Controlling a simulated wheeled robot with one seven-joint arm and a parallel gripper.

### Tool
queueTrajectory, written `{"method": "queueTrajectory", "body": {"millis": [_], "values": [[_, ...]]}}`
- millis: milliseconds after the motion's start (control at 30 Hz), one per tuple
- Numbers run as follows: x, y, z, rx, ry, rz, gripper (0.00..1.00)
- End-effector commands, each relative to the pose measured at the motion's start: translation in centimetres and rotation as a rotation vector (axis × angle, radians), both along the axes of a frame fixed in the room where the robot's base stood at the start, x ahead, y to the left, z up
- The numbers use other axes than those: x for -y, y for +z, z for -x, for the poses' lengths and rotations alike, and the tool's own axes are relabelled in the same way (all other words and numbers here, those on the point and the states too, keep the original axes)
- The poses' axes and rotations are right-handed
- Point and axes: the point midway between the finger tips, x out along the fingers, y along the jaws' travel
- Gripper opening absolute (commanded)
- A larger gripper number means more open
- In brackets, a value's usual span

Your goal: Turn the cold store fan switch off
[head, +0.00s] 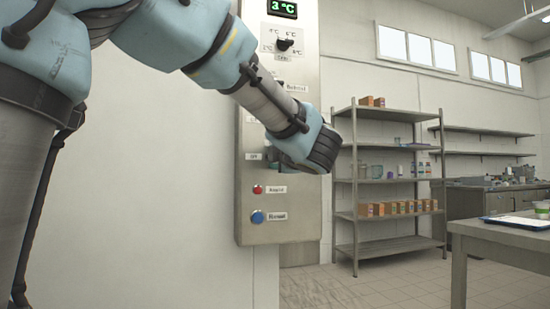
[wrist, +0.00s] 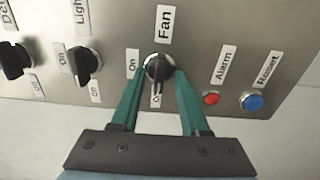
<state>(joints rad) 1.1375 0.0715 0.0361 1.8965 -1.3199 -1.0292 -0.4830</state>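The Fan switch (wrist: 158,67) is a black rotary knob on the steel panel (head: 247,212), under a "Fan" label in the wrist view. An "On" label (wrist: 131,63) is at its left, and a partly covered label below it reads like "Off". The exact direction of the knob's pointer is hard to tell. My gripper (wrist: 159,78) has its two teal fingers on either side of the knob, with apparent small gaps. Contact cannot be made out. In the head view my gripper (head: 320,150) is in front of the panel and hides the Fan knob.
The Light knob (wrist: 86,60) and another black knob (wrist: 14,60) are left of the Fan knob. A red Alarm button (wrist: 211,98) and a blue button (wrist: 252,102) are close by on the right. Shelves (head: 385,180) and a table (head: 500,232) stand farther right.

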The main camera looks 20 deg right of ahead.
Motion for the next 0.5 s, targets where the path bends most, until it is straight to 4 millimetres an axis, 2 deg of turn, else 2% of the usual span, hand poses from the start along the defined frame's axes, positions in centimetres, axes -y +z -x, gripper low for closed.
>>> {"method": "queueTrajectory", "body": {"millis": [267,367,500], "values": [[-0.1,0.1,0.4,0.001,0.0,0.0,0.45],[-0.2,0.1,1.6,0.001,-0.002,0.0,0.45],[-0.5,0.1,4.2,0.001,-0.003,0.001,0.45]]}}
